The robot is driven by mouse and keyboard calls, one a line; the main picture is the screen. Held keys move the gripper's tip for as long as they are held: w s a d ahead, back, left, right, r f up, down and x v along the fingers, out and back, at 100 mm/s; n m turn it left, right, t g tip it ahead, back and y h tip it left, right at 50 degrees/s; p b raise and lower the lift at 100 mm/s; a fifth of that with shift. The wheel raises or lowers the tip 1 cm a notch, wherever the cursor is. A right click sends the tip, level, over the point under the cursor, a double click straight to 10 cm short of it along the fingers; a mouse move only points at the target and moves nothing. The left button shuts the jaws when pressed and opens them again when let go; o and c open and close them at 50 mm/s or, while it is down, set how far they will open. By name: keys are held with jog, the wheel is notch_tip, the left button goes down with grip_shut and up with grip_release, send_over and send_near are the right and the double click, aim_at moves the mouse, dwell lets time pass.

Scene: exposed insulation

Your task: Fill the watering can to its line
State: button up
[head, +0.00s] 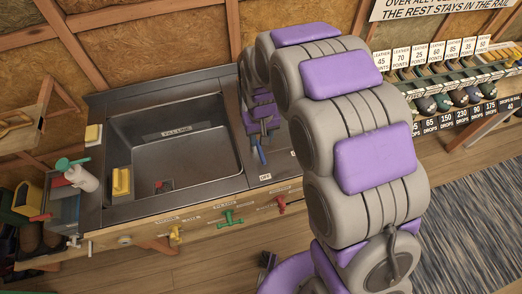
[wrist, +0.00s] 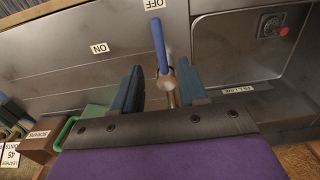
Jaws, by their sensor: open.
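A blue lever (wrist: 158,46) stands on the counter right of the sink, in line with the OFF label and turned away from the ON label. It also shows in the head view (head: 262,155). My gripper (wrist: 160,68) is open, with one finger on each side of the lever's lower part; I cannot tell whether either touches it. In the head view my gripper (head: 262,124) is partly hidden by my arm. The sink (head: 190,112) looks empty and has a label (head: 172,133) on its far wall, reading FILL LINE in the wrist view. I cannot identify a watering can.
Yellow (head: 175,233), green (head: 228,217) and red (head: 281,204) valve handles line the front edge. A yellow sponge (head: 121,182) and a spray bottle (head: 82,178) are at the left. A green loop (wrist: 66,132) shows at the wrist view's lower left. Floor at right is open.

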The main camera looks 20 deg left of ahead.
aim_at(261, 153)
notch_tip(261, 153, down, 8)
jog(key=shift+f+b, duration=0.1)
jog(key=shift+b, duration=0.35)
jog(key=shift+c, duration=0.4)
grip_shut()
